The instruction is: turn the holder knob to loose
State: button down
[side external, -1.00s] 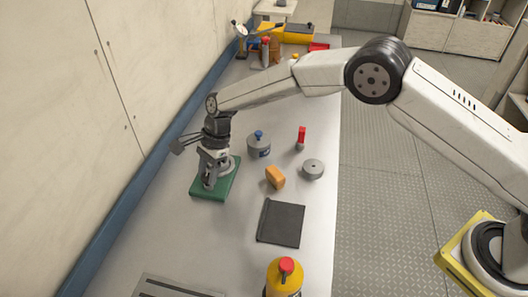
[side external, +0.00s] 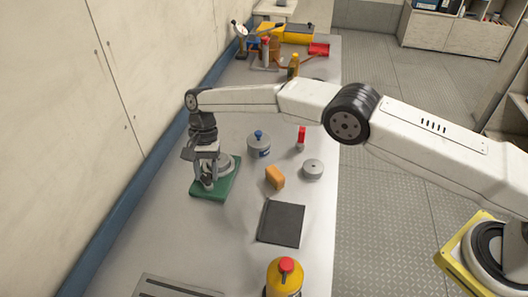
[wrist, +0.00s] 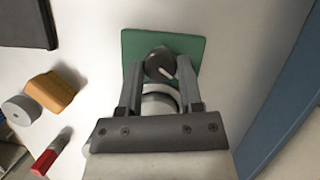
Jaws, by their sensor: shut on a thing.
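The holder's green base (side external: 232,180) stands on the bench near the wall. It also shows in the wrist view (wrist: 190,45). In that view the dark round knob (wrist: 160,64) with a white pointer mark sits between the fingertips, and the mark slants toward the lower right. A pale ring-shaped part of the holder (wrist: 160,98) shows between the fingers, partly hidden by them. My gripper (wrist: 158,68) is shut on the knob, one finger on each side. In the side view my gripper (side external: 207,180) hides the knob. No "loose" marking is readable.
Right of the holder are a grey pot with a blue knob (side external: 259,145), an orange block (side external: 275,177), a grey disc (side external: 312,169) and a red-topped item (side external: 301,137). The wall is close on the left.

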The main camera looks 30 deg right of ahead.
aim_at(207, 180)
jog(key=shift+n+h, duration=0.4)
jog(key=shift+n, duration=0.6)
jog(key=shift+c, duration=1.2)
grip_release()
jog(key=shift+r, duration=0.1)
jog(key=shift+r, duration=1.6)
jog(key=s+d+r, duration=0.6)
jog(key=s+r, duration=0.3)
jog(key=s, duration=0.3)
jog(key=shift+s+r, duration=0.3)
